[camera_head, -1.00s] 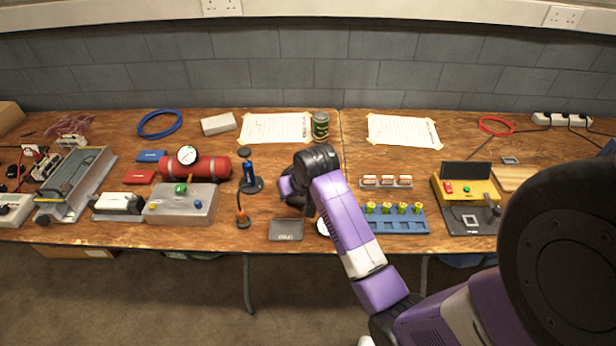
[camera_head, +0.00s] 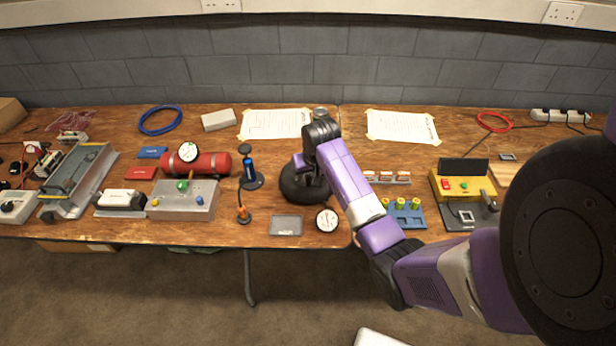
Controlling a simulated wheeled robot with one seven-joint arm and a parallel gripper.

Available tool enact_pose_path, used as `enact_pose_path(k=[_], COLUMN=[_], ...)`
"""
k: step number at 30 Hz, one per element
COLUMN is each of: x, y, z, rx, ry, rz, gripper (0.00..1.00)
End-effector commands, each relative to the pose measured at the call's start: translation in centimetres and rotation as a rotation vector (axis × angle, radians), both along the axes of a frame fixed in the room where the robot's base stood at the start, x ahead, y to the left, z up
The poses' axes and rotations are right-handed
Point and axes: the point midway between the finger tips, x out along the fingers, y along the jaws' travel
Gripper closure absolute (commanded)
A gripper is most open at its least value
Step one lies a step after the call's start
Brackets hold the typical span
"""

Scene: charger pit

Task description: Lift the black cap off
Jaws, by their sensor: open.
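A small flat black disc (camera_head: 245,148) lies on the table behind the black stand with a blue part (camera_head: 248,168); it looks like a cap, but I cannot tell for sure. No other clear black cap shows.
A round dial gauge (camera_head: 327,219) and a grey tray (camera_head: 286,225) lie near the front edge. A blue rack (camera_head: 405,215) with yellow-green cells is partly behind my arm. A red cylinder (camera_head: 205,164) and grey box (camera_head: 183,200) stand left. Taped papers (camera_head: 276,124) lie at the back.

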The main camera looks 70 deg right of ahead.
Motion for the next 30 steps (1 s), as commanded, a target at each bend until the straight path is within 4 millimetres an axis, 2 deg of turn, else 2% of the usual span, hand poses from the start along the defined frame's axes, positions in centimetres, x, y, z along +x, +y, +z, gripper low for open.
enact_pose_path(k=[9,15,16,26,30], x=[0.13,0.12,0.13,0.13,0.17], y=[-0.14,-0.14,-0.14,-0.14,-0.19], z=[-0.43,-0.41,-0.41,-0.34,0.25], rx=[-0.001,-0.002,-0.002,-0.002,-0.003], ry=[-0.001,-0.001,-0.001,-0.001,-0.003], rz=[0.000,0.000,0.000,0.000,0.000], gripper=[0.58,0.98,1.00,1.00,1.00])
